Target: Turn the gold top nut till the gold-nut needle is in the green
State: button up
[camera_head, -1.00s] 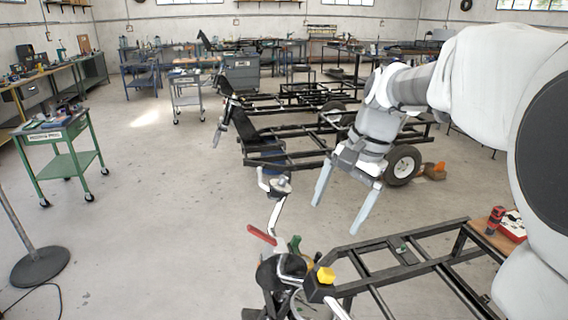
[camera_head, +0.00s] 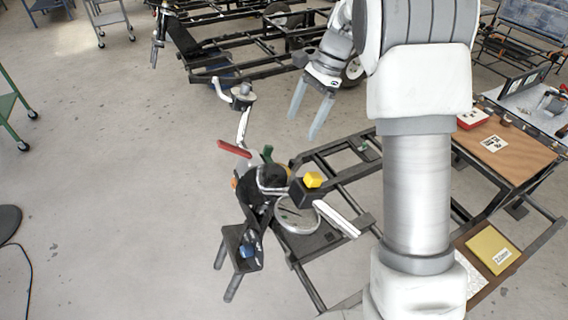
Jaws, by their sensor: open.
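A yellow, block-like piece (camera_head: 313,180), perhaps the gold top nut, sits on a black block at the right of the dark suspension assembly (camera_head: 262,188). A round pale dial (camera_head: 298,217) lies just below it; its needle and any green band are too small to read. My gripper (camera_head: 302,128) is open and empty, with its two grey fingers pointing down. In the picture it is above the yellow piece and apart from the assembly.
A red lever (camera_head: 234,149), a green piece (camera_head: 267,154) and a blue knob (camera_head: 246,251) belong to the assembly. A black chassis frame (camera_head: 345,165) stands to its right, with a wooden bench (camera_head: 497,143) beyond.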

jog(key=x, duration=1.4)
jog(key=c, duration=1.4)
